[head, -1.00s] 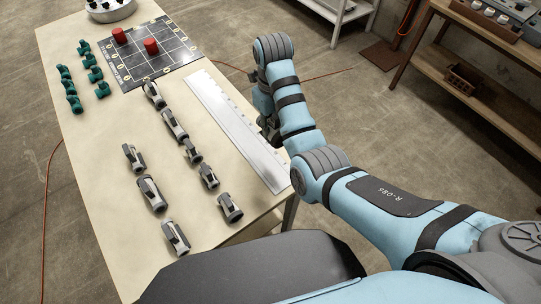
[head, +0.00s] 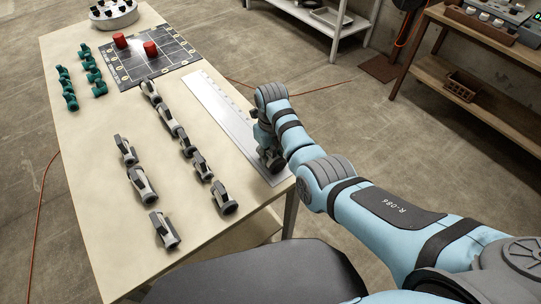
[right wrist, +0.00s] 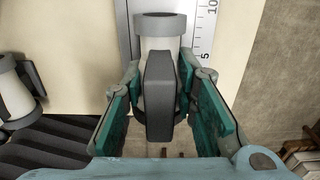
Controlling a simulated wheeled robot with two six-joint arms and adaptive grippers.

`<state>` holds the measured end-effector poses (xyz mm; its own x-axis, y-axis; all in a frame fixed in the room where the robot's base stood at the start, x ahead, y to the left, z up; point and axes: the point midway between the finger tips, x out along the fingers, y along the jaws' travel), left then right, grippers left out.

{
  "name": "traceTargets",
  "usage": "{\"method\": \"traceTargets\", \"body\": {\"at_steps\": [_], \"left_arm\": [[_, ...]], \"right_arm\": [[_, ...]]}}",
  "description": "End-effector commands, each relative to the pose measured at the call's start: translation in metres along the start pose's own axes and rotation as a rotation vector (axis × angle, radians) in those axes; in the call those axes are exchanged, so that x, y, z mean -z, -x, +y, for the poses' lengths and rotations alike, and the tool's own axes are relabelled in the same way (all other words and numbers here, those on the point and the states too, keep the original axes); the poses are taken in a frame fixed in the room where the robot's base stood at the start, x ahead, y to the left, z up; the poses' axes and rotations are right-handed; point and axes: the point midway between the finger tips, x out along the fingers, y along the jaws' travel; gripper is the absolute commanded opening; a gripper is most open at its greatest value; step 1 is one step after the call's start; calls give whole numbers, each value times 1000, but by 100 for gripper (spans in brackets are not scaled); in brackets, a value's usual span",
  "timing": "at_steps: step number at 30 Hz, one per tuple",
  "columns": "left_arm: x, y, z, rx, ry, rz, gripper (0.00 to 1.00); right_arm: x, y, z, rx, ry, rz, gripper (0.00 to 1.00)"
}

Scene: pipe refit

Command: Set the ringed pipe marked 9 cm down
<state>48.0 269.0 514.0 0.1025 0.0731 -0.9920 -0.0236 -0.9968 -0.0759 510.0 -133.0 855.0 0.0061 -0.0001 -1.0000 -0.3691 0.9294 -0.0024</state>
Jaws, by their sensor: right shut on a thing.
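My right gripper (head: 270,155) is over the near end of the steel ruler (head: 225,112). In the right wrist view my right gripper (right wrist: 163,105) is shut on a pale pipe (right wrist: 160,48) with grey end collars and a dark slab-like part facing the camera. The pipe lies roughly along the ruler (right wrist: 200,35) and hides part of it; the 5 and 10 figures show beside it. I cannot tell whether the pipe touches the ruler. No 9 cm mark on the pipe is readable. My left gripper is not in view.
Several grey-and-white pipes (head: 142,184) lie in two rows left of the ruler. Green fittings (head: 68,90), a dark grid board (head: 133,72) with two red cylinders (head: 150,48), and a round tray (head: 113,22) are farther back.

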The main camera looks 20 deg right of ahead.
Motion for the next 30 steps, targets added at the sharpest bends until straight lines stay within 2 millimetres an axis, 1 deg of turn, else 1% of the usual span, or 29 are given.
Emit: {"method": "traceTargets", "body": {"at_steps": [3,4,7,16,19,20,23,25,27,30], "left_arm": [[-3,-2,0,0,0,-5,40],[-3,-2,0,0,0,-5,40],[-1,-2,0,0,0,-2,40],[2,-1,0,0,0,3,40],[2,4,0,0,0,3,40],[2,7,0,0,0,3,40],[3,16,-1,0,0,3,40],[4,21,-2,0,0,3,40],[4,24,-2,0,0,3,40],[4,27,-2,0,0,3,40]], "right_arm": [[0,-4,0,0,0,1,0],[0,-4,0,0,0,1,31],[0,-3,0,0,1,1,46],[0,-2,0,0,1,1,46],[-1,10,0,1,1,-2,46],[-1,16,0,1,1,-1,46],[-1,43,0,1,0,-3,46],[-1,64,0,2,0,-4,46],[-1,83,0,2,0,-4,46],[-1,105,0,2,0,-2,46]]}}
